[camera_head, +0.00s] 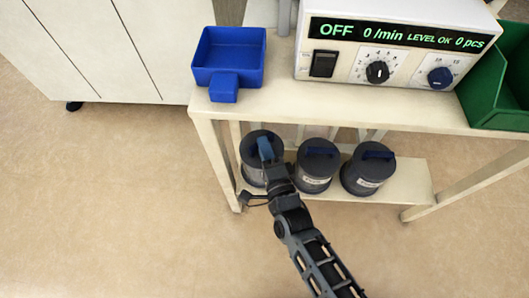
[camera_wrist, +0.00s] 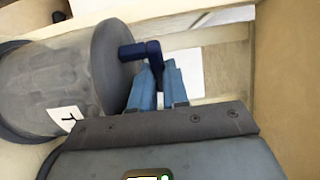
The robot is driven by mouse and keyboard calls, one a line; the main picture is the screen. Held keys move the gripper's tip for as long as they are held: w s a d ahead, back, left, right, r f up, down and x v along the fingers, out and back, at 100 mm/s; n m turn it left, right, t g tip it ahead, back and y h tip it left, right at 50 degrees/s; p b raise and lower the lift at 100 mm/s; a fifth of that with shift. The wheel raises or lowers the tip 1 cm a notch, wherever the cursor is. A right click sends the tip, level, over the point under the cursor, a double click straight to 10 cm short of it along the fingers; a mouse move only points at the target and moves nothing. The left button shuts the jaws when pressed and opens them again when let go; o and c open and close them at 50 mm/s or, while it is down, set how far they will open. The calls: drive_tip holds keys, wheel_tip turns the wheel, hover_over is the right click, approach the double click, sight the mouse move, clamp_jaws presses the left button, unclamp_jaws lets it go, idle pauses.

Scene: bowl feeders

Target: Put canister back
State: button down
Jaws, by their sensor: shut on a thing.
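A grey canister (camera_head: 250,172) with a dark lid is at the left end of the lower shelf (camera_head: 410,187). In the wrist view the same canister (camera_wrist: 55,85) fills the left side, with a white label on its body and a dark blue handle (camera_wrist: 139,50) on its lid. My gripper (camera_head: 266,150) reaches in from the front, and its blue fingers (camera_wrist: 160,68) are shut on the handle. The canister looks upright in the head view. I cannot tell whether its base rests on the shelf or hangs just above it.
Two more canisters, one in the middle (camera_head: 314,183) and one at right (camera_head: 363,184), stand close by on the shelf. Above are the bench top (camera_head: 290,105), a blue tray (camera_head: 229,45), a control box (camera_head: 400,50) and a green bin (camera_head: 490,95). The floor in front is clear.

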drive_tip(key=shift+f, duration=0.85)
drive_tip(key=shift+f+b, duration=0.2)
drive_tip(key=shift+b, duration=0.2)
drive_tip(key=c, duration=1.1)
unclamp_jaws()
